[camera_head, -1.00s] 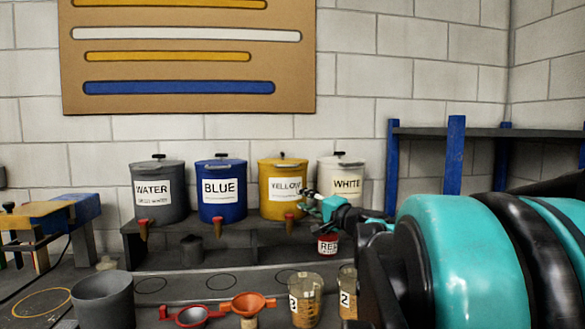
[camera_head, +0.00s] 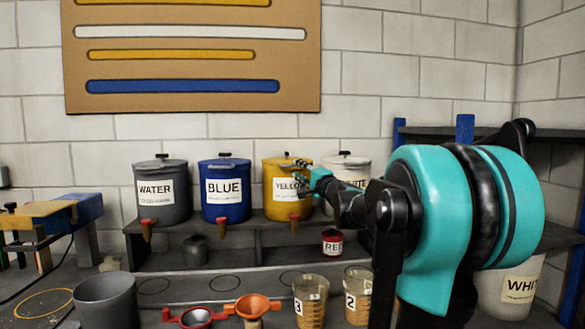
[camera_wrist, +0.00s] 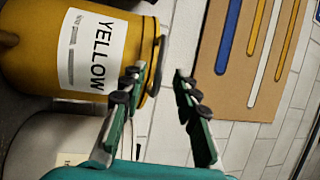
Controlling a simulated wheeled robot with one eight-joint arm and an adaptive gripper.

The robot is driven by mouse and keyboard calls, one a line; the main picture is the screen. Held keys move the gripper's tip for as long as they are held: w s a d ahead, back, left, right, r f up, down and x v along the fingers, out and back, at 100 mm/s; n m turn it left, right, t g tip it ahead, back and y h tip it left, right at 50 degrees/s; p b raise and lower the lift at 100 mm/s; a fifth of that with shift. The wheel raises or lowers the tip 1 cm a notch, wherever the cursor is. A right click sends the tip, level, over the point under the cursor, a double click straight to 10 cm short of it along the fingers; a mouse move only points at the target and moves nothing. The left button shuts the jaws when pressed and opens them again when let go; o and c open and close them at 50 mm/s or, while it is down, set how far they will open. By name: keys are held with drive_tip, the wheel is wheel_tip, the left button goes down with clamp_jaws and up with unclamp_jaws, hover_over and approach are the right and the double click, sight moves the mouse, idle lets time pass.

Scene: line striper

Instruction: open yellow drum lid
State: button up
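The yellow drum (camera_head: 279,200) stands on the shelf between the blue and white drums, with its label facing me. It also shows in the wrist view (camera_wrist: 30,45), lying sideways in that picture. Its lid (camera_head: 289,159) is on top; in the wrist view the dark lid rim and handle (camera_wrist: 160,60) are at the drum's right end. My gripper (camera_head: 302,170) is in front of the drum's upper right side. In the wrist view my gripper (camera_wrist: 157,72) has its two fingers apart with nothing held between them. The left finger is near the lid edge; I cannot tell whether it touches.
The white drum (camera_head: 352,163) is partly hidden behind my arm. The blue drum (camera_head: 225,191) and the water drum (camera_head: 161,196) stand to the left. A red can (camera_head: 332,242), cups (camera_head: 311,298) and funnels (camera_head: 250,305) sit lower down.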

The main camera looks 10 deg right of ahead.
sight(293, 166)
drive_tip(key=shift+x, duration=2.35)
clamp_jaws()
